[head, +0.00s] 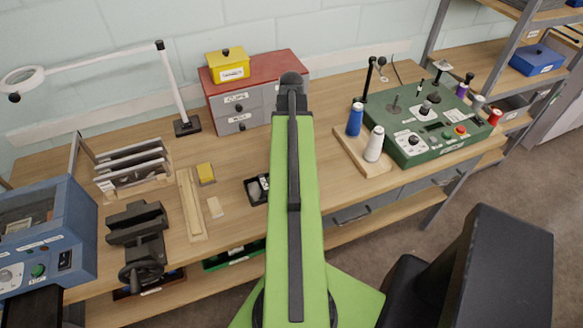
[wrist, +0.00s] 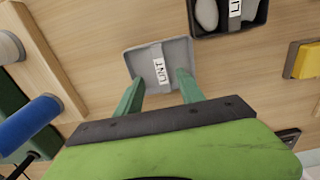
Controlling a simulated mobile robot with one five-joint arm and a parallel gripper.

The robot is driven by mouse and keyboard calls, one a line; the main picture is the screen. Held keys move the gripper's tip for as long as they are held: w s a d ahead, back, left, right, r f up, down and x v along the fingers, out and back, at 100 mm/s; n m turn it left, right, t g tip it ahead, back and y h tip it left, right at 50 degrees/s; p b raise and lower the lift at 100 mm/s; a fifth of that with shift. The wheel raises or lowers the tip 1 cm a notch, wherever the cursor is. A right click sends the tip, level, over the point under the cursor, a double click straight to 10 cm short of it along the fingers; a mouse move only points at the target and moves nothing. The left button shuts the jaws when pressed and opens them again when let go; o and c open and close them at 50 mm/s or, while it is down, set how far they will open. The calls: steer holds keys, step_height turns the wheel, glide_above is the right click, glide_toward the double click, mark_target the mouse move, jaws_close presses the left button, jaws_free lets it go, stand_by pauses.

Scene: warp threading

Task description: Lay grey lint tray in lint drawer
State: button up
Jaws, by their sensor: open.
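The grey lint tray (wrist: 177,50), shallow and square with a white label reading LINT, lies flat on the wooden bench in the wrist view. My gripper (wrist: 160,76) is open, its two green fingers apart over the tray's near part with nothing clamped. Whether the fingertips touch the tray cannot be told. In the head view my arm hides the tray and the fingers. A red cabinet (head: 273,65) with grey labelled drawers (head: 238,121) stands at the back of the bench.
A black tray (wrist: 215,33) with pale lumps and a label lies close beside the grey tray; the head view shows it too (head: 250,190). A wooden board (head: 361,153) with blue and white spools stands right of my arm. A yellow box (head: 227,66) sits on the cabinet.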

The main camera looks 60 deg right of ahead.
step_height(320, 180, down, 7)
steer(key=b, duration=0.5)
steer(key=shift+w+b, duration=0.1)
steer(key=shift+b, duration=0.25)
steer(key=shift+r, duration=0.2)
steer(key=shift+c, duration=0.4)
jaws_close()
